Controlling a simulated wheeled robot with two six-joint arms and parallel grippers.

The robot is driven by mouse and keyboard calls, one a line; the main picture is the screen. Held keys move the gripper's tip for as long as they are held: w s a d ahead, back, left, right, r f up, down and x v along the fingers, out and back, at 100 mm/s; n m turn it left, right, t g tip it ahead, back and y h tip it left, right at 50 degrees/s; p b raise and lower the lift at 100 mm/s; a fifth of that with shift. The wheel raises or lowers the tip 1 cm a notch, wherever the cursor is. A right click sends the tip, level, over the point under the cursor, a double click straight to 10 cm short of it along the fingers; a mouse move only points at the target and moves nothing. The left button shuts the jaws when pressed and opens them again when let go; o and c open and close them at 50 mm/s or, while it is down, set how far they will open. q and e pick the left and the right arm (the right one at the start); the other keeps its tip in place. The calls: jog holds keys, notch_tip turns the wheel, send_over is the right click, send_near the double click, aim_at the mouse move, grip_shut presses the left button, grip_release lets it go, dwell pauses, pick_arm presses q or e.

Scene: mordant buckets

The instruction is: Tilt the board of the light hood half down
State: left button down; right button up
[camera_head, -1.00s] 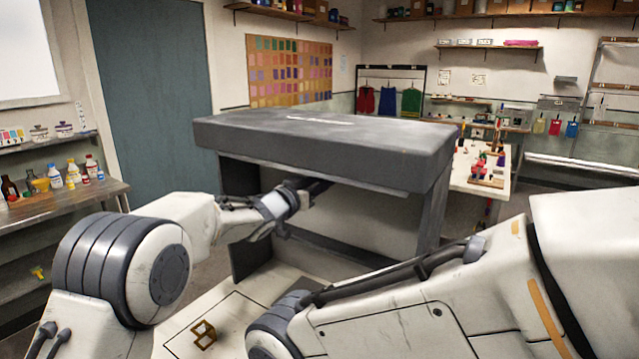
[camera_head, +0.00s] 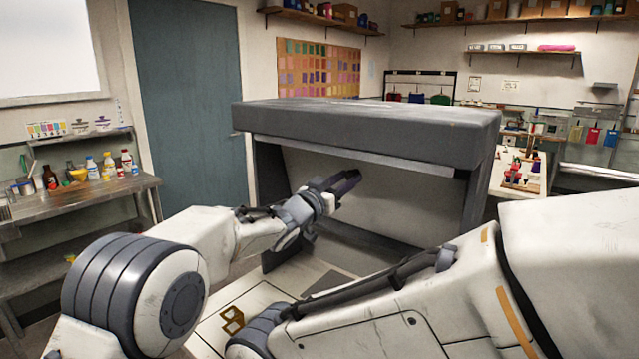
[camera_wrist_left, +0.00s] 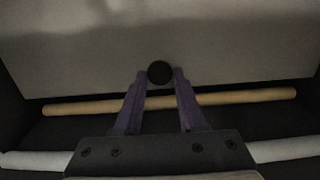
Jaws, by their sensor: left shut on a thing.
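The light hood (camera_head: 370,130) is a dark grey box on side walls, open toward me. Its board (camera_head: 405,196) is a pale grey panel inside, leaning at a slant; it also fills the top of the left wrist view (camera_wrist_left: 230,50). A round black knob (camera_wrist_left: 159,72) shows at the board's lower edge. My left gripper (camera_head: 347,183) reaches in under the hood's top. In the left wrist view its two purple fingers (camera_wrist_left: 158,82) are shut on the knob, one on each side. The right gripper is not in view.
In the left wrist view, a tan rod (camera_wrist_left: 90,106) lies behind the fingers and a pale rod (camera_wrist_left: 35,160) lies nearer. A small brass frame (camera_head: 232,320) sits on the pale surface in front. A bottle shelf (camera_head: 90,190) stands left.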

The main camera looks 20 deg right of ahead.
pick_arm(q)
jog(key=shift+a+f, duration=0.15)
jog(key=shift+f, duration=0.3)
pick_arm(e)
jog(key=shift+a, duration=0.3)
pick_arm(q)
jog(key=c, duration=0.5)
grip_release()
jog(key=shift+s+r, duration=0.1)
jog(key=b+v, duration=0.4)
jog(key=v, duration=0.6)
jog(key=shift+s+a, duration=0.1)
jog(key=shift+a, duration=0.1)
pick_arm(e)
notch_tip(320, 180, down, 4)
pick_arm(q)
jog(key=shift+s+d, duration=0.1)
